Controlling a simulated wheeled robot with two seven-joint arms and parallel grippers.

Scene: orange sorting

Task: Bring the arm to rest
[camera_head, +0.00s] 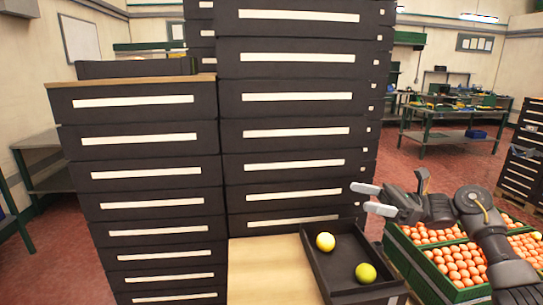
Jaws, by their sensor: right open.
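My right gripper (369,198) is open and empty. It comes in from the right and hangs above the right side of a dark tray, in front of the drawer cabinets. The dark tray (318,262) holds two fruits apart from each other: a yellow one (325,242) towards the back left and a yellow-green one (365,273) towards the front right. My left gripper does not show.
The tray stands on a light wooden top (262,268). Green crates (420,268) full of oranges stand to its right, under my right arm. Tall dark drawer cabinets (300,105) block the back. Workbenches (450,112) stand far right.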

